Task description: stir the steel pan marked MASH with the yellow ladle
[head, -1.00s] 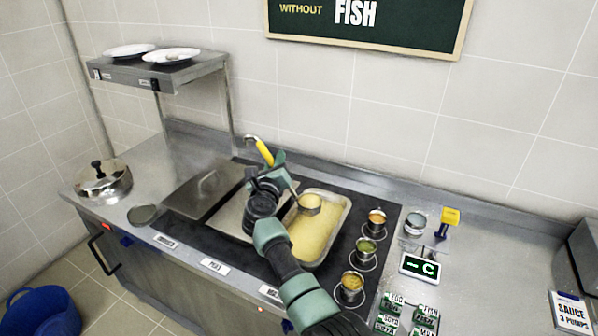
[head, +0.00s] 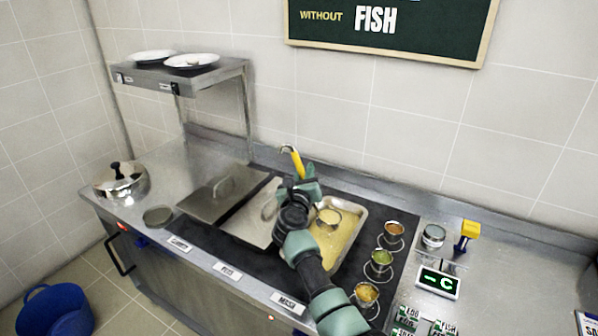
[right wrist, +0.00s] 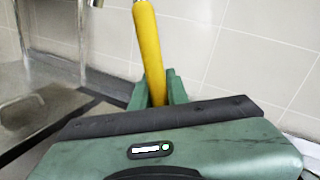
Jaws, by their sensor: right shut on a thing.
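The yellow ladle's handle (head: 294,160) stands up, tilted, from my right gripper (head: 300,186), which is shut on it. The right wrist view also shows the yellow handle (right wrist: 149,50) between the green fingers. The ladle's round bowl (head: 328,217) is in the far part of the open steel pan (head: 357,228), at its pale yellow contents. How deep it sits I cannot tell. The MASH label (head: 288,303) is on the counter's front edge below this pan. My right arm hides the pan's left side. My left gripper is not in view.
Two lidded pans (head: 222,193) stand left of the open pan. Several small sauce cups (head: 380,261) are close on its right, near a lit display (head: 438,282). A steel pot (head: 121,181) stands far left, and a shelf (head: 200,75) with plates rises behind.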

